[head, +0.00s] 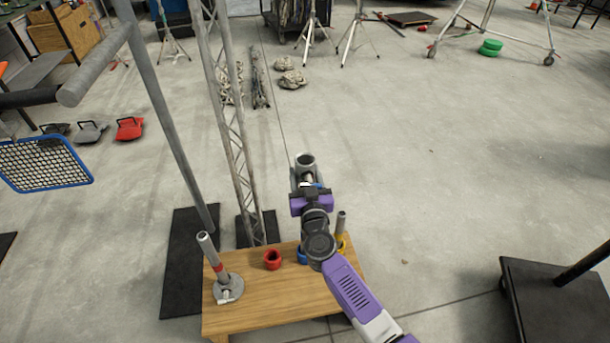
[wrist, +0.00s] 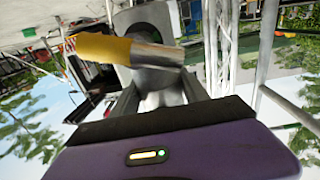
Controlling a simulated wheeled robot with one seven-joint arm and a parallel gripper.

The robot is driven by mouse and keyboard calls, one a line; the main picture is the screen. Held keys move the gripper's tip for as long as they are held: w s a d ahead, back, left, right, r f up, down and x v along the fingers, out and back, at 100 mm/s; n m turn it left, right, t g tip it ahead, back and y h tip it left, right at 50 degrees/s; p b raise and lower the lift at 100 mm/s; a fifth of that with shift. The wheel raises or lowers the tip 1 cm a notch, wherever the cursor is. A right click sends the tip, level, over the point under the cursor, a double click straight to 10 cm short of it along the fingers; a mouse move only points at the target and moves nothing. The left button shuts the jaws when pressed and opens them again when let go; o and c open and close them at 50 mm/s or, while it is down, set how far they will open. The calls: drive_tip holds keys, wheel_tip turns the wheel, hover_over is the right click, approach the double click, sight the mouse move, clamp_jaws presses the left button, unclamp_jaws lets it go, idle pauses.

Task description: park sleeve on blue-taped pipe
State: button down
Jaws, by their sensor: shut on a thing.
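My gripper (head: 309,186) is shut on a grey sleeve (head: 306,160), whose open round end faces up. The sleeve is high, beyond the far edge of the wooden table in the head view. In the wrist view the grey sleeve (wrist: 150,28) shows beyond the fingers. A yellow and silver cylinder (wrist: 125,49) crosses in front of it; I cannot tell what it belongs to. A blue ring or tape (head: 302,254) shows on the table beside my arm. The blue-taped pipe cannot be made out, and my arm covers that part of the table.
A lattice truss (head: 236,150) and a pole (head: 165,110) rise behind.

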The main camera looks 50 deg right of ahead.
drive_tip(key=shift+f+b, duration=1.45)
drive_tip(key=shift+f, duration=0.6)
idle(1.0)
drive_tip(key=shift+f+b, duration=1.7)
drive_tip(key=shift+f, duration=0.6)
drive_tip(key=shift+f, duration=0.35)
drive_tip(key=shift+c, duration=2.4)
unclamp_jaws()
drive_tip(key=shift+f, duration=0.15)
drive_tip(key=p+v, duration=0.1)
drive_tip(key=v, duration=0.7)
drive_tip(key=shift+p, duration=0.3)
